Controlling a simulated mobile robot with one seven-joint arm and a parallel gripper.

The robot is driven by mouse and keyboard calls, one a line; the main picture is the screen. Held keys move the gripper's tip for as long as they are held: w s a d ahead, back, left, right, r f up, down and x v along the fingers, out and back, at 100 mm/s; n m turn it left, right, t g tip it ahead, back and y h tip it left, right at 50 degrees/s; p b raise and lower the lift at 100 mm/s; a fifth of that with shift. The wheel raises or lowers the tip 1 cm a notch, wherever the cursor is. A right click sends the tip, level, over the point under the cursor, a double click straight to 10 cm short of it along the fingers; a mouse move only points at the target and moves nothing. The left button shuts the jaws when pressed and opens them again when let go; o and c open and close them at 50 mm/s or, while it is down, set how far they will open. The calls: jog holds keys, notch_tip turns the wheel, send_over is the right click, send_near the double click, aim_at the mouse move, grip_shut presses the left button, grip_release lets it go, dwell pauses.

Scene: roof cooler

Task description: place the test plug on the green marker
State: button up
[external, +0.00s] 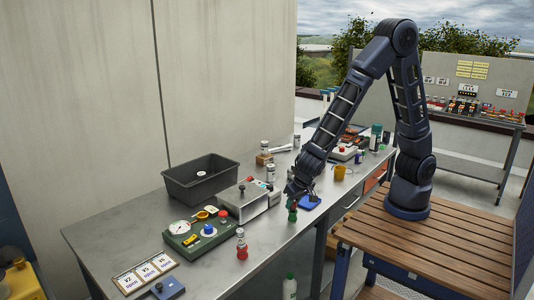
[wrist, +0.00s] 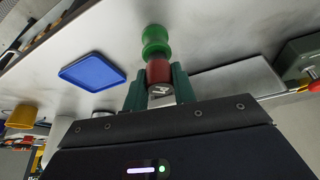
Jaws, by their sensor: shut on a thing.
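My gripper (wrist: 160,86) is shut on a dark red piece with a silver end, which I take to be the test plug (wrist: 158,72). Directly beyond it, in line, is a green waisted piece (wrist: 155,42), perhaps the green marker. I cannot tell whether the red and green pieces touch or are one object. In the external view, my gripper (external: 296,192) points down near the bench's front edge. The green piece (external: 292,212) shows just below it. The plug's red part is mostly hidden there.
To the left stand a grey metal box (external: 249,203), a dark bin (external: 200,180), a green gauge panel (external: 200,234) and a red-and-silver piece (external: 241,244). A yellow cup (external: 340,172) stands farther right.

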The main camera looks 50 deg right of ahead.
jog(key=shift+f, duration=0.1)
jog(key=o, duration=1)
jog(key=v, duration=1.2)
